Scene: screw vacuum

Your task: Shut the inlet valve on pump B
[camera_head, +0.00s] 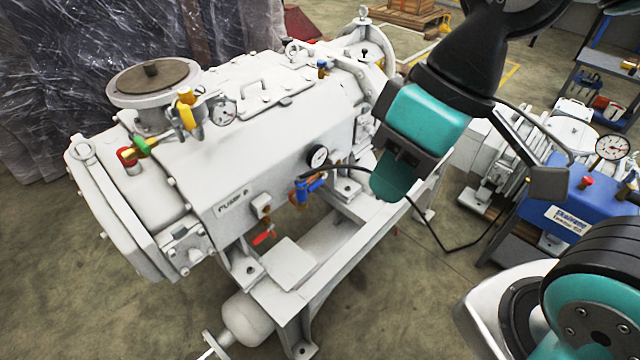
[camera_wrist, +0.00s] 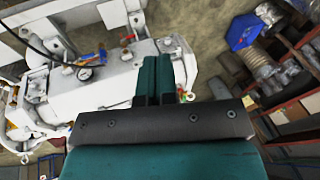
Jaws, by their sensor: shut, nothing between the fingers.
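Pump B (camera_head: 285,125) is the large white machine left of centre in the head view, with "PUMP B" lettered on its side. A yellow-handled valve (camera_head: 187,112) stands by the round top flange. A green-handled valve (camera_head: 146,146) with a red fitting is at the left end. A blue-handled valve (camera_head: 310,186) and a red handle (camera_head: 265,237) are low on the near side. No label shows which is the inlet valve. My gripper (camera_head: 387,190) is shut and empty, right of the blue handle and apart from it. It also shows in the wrist view (camera_wrist: 160,72).
Gauges (camera_head: 318,156) and a black hose stick out from the pump's near side. The white frame (camera_head: 290,290) juts out below. A blue machine (camera_head: 560,200) and a tool cart stand at right. Plastic-wrapped goods (camera_head: 60,80) stand behind. Floor at the front left is clear.

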